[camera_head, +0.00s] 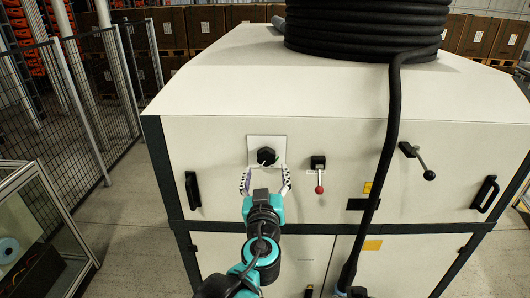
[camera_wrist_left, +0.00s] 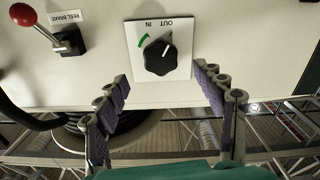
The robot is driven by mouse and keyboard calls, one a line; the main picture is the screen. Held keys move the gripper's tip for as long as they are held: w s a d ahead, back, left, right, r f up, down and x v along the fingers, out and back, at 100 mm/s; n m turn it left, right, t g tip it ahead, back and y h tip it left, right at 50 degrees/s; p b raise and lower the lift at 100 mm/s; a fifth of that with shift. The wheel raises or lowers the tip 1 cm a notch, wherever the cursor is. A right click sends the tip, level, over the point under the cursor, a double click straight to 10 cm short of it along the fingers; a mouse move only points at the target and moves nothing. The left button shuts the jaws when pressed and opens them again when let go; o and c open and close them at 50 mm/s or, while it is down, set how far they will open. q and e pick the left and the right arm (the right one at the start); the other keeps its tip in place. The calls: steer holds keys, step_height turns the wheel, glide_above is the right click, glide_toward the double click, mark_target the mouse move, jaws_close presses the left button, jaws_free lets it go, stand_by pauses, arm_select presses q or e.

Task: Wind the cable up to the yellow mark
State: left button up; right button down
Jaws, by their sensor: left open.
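A black cable is coiled on a reel (camera_head: 365,30) on top of a white cabinet and hangs down its front (camera_head: 392,130). A black knob (camera_head: 266,156) sits on a white plate; in the left wrist view the knob (camera_wrist_left: 160,57) has a white pointer line, a green arc and the words OUT and IN. My left gripper (camera_head: 265,182) is open, its fingers on either side just below the knob, apart from it; they also show in the wrist view (camera_wrist_left: 166,95). Teal and black parts, possibly my right gripper, show at the cable's lower end. I see no yellow mark on the cable.
A red-knobbed brake lever (camera_head: 319,177) is right of the knob, and a crank handle (camera_head: 420,163) is farther right. Yellow labels (camera_head: 372,245) are on the cabinet. Black handles (camera_head: 192,189) flank its front. A wire fence (camera_head: 75,100) stands left.

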mark_target(266, 159)
arm_select(q)
steer(key=w, duration=0.6)
steer(key=shift+w+f+p, duration=0.1)
steer(key=shift+w+p, duration=0.1)
steer(key=shift+p, duration=0.2)
steer(key=c, duration=1.2)
